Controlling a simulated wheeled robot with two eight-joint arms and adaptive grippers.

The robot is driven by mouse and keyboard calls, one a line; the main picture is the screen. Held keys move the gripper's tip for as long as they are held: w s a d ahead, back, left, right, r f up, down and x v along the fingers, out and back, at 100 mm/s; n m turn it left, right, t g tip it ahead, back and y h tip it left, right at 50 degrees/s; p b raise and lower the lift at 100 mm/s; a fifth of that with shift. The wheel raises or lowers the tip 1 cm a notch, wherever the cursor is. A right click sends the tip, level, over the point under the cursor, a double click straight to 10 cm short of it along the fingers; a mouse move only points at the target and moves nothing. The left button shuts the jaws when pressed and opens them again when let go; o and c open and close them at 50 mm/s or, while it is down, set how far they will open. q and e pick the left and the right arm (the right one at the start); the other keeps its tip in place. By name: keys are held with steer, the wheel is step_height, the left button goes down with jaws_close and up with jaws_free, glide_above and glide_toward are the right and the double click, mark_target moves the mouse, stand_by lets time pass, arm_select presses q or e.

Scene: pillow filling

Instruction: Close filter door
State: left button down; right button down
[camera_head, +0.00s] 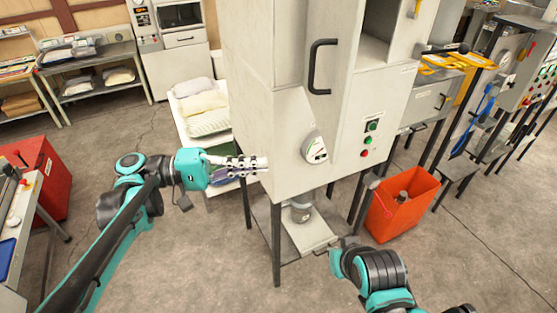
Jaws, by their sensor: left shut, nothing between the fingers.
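A tall off-white machine cabinet (287,150) stands in the middle. Its front panel carries a black bar handle (313,66), and this looks like the filter door; I cannot tell whether it is fully shut. A round dial (315,149) sits below the handle. My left gripper (266,163) is shut and empty, with its fingertips at the lower left side of the cabinet; I cannot tell whether they touch. My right gripper (345,243) is low in front of the cabinet and only partly shows, so its fingers are unclear.
An orange bin (404,205) stands on the floor right of the cabinet. A white rack with pillows (203,105) is behind my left gripper. A red cabinet (40,170) and bench are at the far left. Open floor (190,265) lies in front.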

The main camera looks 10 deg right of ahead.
mark_target(332, 160)
arm_select(q)
steer(key=d+p, duration=0.2)
steer(key=d, duration=1)
steer(key=shift+d, duration=0.2)
steer(key=shift+s+d, duration=0.1)
steer(key=shift+d, duration=0.2)
